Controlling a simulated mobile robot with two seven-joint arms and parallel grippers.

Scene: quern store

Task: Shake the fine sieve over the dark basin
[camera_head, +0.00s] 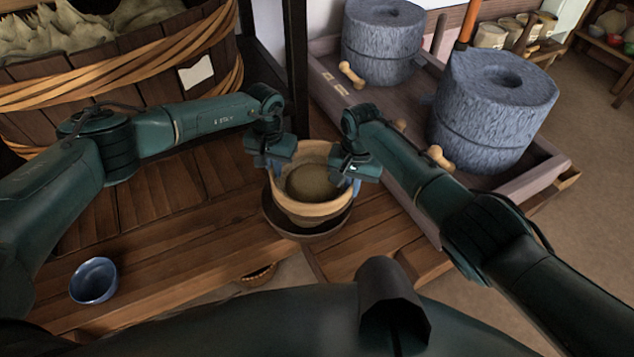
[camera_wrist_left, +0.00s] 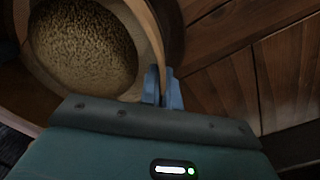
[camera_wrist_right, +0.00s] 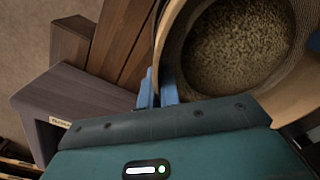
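The sieve (camera_head: 308,210) is a round, pale wooden hoop with grainy tan material inside. It is held roughly level above the dark basin (camera_head: 300,233), a wide dark dish on the wooden bench that shows mostly as a rim below it. My left gripper (camera_head: 270,168) is shut on the sieve's left rim; the rim lies between its blue fingers in the left wrist view (camera_wrist_left: 163,90). My right gripper (camera_head: 353,182) is shut on the right rim, also seen in the right wrist view (camera_wrist_right: 157,90). The basin's inside is hidden by the sieve.
A blue cup (camera_head: 93,281) stands on the bench (camera_head: 180,255) at the lower left. A big rope-bound wooden tub (camera_head: 120,70) stands behind my left arm. Two stone querns (camera_head: 495,110) (camera_head: 382,40) stand in a wooden tray (camera_head: 400,180) at the right.

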